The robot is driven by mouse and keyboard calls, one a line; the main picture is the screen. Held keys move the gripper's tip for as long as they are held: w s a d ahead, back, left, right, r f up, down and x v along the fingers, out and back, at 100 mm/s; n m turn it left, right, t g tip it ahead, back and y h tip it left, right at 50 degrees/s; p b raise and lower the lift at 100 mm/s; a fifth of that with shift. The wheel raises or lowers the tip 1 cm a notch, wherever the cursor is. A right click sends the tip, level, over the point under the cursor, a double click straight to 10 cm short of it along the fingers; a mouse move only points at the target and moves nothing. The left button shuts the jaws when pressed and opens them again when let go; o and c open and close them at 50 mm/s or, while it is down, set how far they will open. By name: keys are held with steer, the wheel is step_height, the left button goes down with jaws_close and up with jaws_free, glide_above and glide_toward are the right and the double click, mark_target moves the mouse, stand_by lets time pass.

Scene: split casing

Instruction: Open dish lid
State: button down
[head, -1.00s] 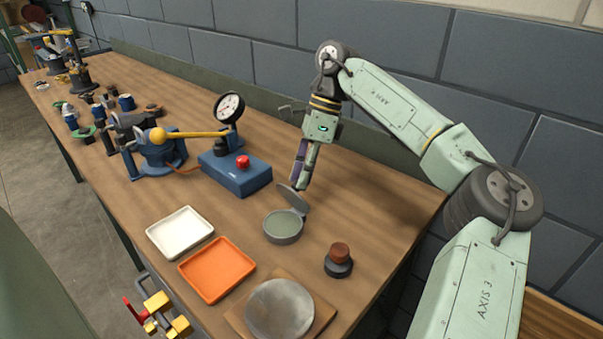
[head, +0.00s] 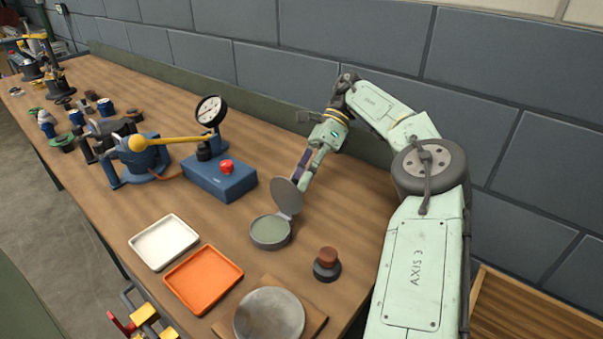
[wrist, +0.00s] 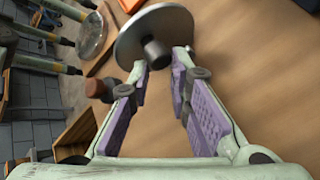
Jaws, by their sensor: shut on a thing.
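The round grey dish (head: 270,233) stands on the bench with a grey-green surface inside. Its lid (head: 287,196) is raised, standing steeply tilted at the dish's back right edge, and the dish lies open. My gripper (head: 298,183) is behind the lid, on its outer side. In the wrist view the lid (wrist: 182,28) is a grey disc with a dark round knob (wrist: 155,54) facing me. My gripper (wrist: 160,62) is shut on this knob, its purple-padded fingers on either side. The lid hides the dish in the wrist view.
A dark weight with a brown knob (head: 327,265) stands right of the dish. An orange tray (head: 204,279) and white tray (head: 164,242) lie left. A blue box (head: 220,181) with a red button stands behind. A metal disc (head: 269,316) lies in front on a board.

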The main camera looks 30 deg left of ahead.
steer(key=shift+a+f, duration=0.35)
steer(key=shift+f, duration=0.4)
steer(key=c, duration=2.3)
jaws_free()
steer(key=shift+a+f, duration=0.1)
steer(key=shift+a, duration=0.2)
steer(key=shift+o, duration=0.6)
steer(key=shift+a, duration=0.1)
steer(key=shift+o, duration=1.3)
steer(key=shift+d+r, duration=0.25)
steer(key=shift+r, duration=0.15)
steer(key=o, duration=0.4)
steer(key=shift+w, duration=0.1)
steer(key=shift+o, duration=0.2)
steer(key=shift+r, duration=0.1)
